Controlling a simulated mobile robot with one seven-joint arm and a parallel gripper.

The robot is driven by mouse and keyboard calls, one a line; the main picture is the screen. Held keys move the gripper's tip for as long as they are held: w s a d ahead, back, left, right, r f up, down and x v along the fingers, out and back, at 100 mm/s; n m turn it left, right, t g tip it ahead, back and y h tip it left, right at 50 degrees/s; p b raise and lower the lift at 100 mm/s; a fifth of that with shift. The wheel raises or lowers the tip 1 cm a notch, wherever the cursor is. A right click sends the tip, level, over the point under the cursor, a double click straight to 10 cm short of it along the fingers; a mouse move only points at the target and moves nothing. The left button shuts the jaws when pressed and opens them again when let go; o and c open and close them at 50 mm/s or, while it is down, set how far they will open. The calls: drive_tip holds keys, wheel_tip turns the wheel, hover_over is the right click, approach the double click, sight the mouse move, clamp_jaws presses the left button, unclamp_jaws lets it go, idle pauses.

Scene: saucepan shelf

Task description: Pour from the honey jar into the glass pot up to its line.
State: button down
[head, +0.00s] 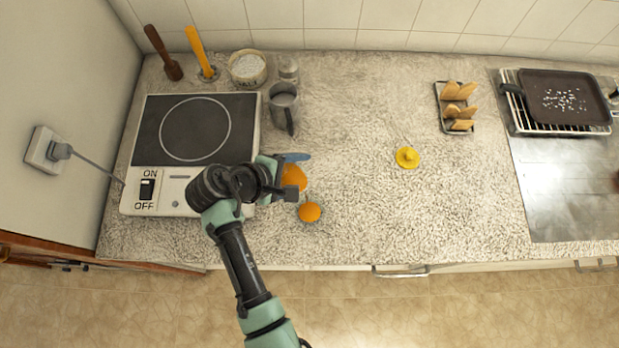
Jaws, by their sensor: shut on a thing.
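My gripper (292,176) is over the counter, just right of the hotplate's front right corner. Its fingers are shut on an orange thing (293,178), which looks like the honey jar. Much of it is hidden by my gripper. A small round orange thing (309,212) stands on the counter just in front and to the right of it. It may be the glass pot with honey in it, but I cannot make out its glass or a line. I cannot tell whether honey is flowing between the two.
A hotplate (240,128) with an ON/OFF switch is at the left. Behind are a grey mug (284,107), a small glass jar (288,69) and a white-filled bowl (248,68). A yellow knobbed piece (407,157) lies right of centre. The counter between is clear.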

drive_tip(key=shift+w+a+r+m+t+y+b, duration=0.1)
drive_tip(key=shift+r+m+t+y+b, duration=0.25)
drive_tip(key=shift+t+y+b, duration=0.35)
idle(1.7)
drive_tip(key=shift+f+m+t+y+b, duration=0.35)
drive_tip(key=shift+f+b, duration=0.95)
drive_tip(key=shift+b, duration=1.3)
drive_tip(key=shift+r+t, duration=0.2)
drive_tip(key=shift+t, duration=0.05)
idle(0.8)
